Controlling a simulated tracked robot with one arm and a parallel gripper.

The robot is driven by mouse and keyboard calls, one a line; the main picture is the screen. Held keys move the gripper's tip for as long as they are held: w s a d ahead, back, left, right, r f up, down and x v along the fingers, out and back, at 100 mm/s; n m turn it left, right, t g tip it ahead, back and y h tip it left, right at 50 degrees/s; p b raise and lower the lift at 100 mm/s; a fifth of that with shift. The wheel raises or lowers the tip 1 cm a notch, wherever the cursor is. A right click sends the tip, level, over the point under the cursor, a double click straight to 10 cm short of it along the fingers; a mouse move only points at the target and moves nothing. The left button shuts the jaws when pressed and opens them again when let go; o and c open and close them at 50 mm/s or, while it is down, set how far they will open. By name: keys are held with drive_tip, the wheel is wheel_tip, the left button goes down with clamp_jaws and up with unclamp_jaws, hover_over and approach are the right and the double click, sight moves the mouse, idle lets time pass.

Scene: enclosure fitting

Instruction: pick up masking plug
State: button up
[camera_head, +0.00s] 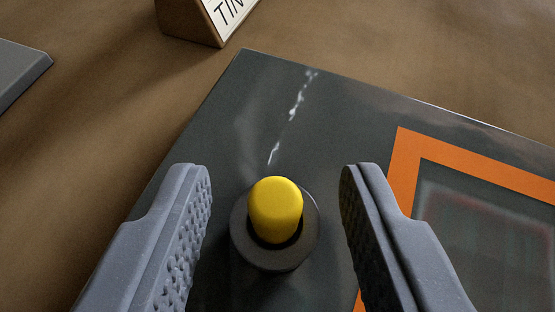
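The masking plug (275,208) looks like a short yellow cylinder with a rounded top. It stands upright in a dark round collar (260,258) on a dark grey panel (225,130). My gripper (277,185) is open, with one grey finger on each side of the plug. Clear gaps show between the plug and both fingers, and neither finger touches it. The inner face of the left finger shows a textured pad. The plug's lower part is hidden inside the collar.
An orange frame (405,160) borders a dark, glassy area on the panel's right. A wooden block with a white lettered label (229,12) stands at the top on the brown surface (110,100). A grey flat object (22,70) lies at the left edge.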

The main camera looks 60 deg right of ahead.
clamp_jaws()
drive_tip(key=shift+r, duration=0.1)
